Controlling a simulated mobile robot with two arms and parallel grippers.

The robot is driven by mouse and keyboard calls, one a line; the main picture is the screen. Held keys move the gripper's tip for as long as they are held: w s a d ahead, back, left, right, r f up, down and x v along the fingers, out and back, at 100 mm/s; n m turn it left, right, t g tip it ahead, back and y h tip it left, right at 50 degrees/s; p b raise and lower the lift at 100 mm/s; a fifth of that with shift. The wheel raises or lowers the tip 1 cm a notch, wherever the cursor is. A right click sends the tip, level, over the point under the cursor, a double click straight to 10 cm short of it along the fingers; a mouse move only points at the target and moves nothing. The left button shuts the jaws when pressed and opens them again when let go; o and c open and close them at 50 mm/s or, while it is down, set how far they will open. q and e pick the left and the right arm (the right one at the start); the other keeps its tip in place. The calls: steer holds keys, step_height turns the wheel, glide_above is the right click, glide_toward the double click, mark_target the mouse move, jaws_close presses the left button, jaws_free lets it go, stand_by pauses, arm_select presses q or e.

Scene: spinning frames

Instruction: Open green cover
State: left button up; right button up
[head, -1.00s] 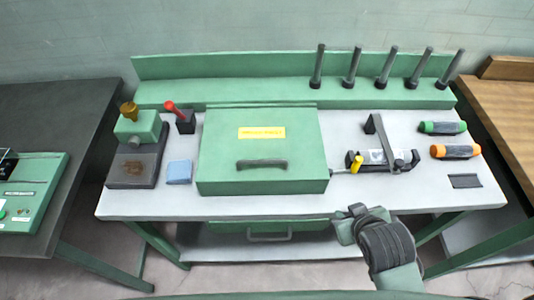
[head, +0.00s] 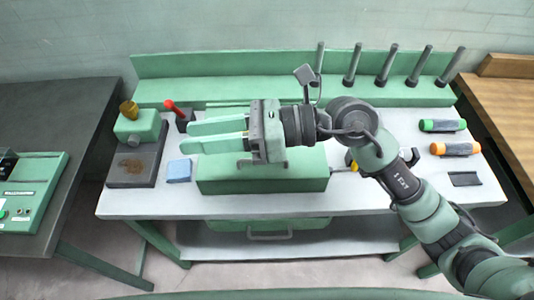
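The green cover (head: 300,180) is a box-shaped lid in the middle of the bench. It looks shut. My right gripper (head: 187,136) is over it, with its pale green fingers pointing left and a gap between them, so it looks open and empty. The gripper and wrist hide much of the cover's top, including the yellow label and most of the dark handle. I cannot tell whether the gripper touches the cover. My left gripper is not in view.
Left of the cover are a dark-based device (head: 133,169), a red-handled tool (head: 172,106) and a blue block (head: 179,170). Green-ended (head: 442,126) and orange-ended (head: 455,149) cylinders lie at right. Several dark posts (head: 387,67) stand on the rear ledge. A drawer (head: 268,227) is below.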

steer(key=w+d+f+n+t+h, duration=0.25)
steer(key=w+d+f+h, duration=0.55)
steer(key=d+f+h, duration=0.45)
steer(key=shift+n, duration=0.45)
steer(key=x, duration=0.2)
steer(key=p+x, duration=0.1)
steer(key=x, duration=0.2)
steer(key=p+x, duration=0.1)
steer(key=x, duration=0.1)
steer(key=shift+d+f, duration=0.2)
steer(key=shift+f, duration=0.05)
jaws_close()
